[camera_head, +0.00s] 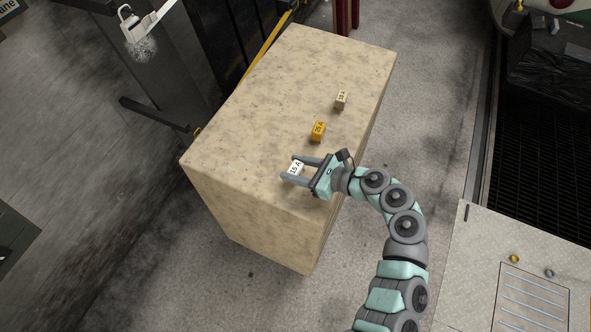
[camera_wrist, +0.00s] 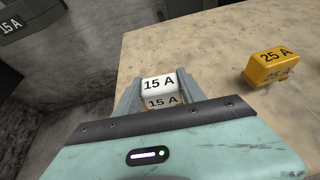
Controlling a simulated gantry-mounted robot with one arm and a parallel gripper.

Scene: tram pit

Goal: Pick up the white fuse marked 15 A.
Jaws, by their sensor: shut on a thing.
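The white fuse marked 15 A (camera_head: 295,168) is between the two fingers of my gripper (camera_head: 300,168), near the front part of the stone-coloured block (camera_head: 255,115). In the wrist view the white fuse (camera_wrist: 159,90) shows its 15 A marking on two faces. My gripper (camera_wrist: 158,95) is shut on it, one finger against each side. I cannot tell whether the fuse still touches the block's top.
An orange fuse marked 25 A (camera_head: 318,131) stands on the block behind the gripper; it also shows in the wrist view (camera_wrist: 268,67). A beige fuse (camera_head: 341,99) stands farther back. The left part of the block's top is bare.

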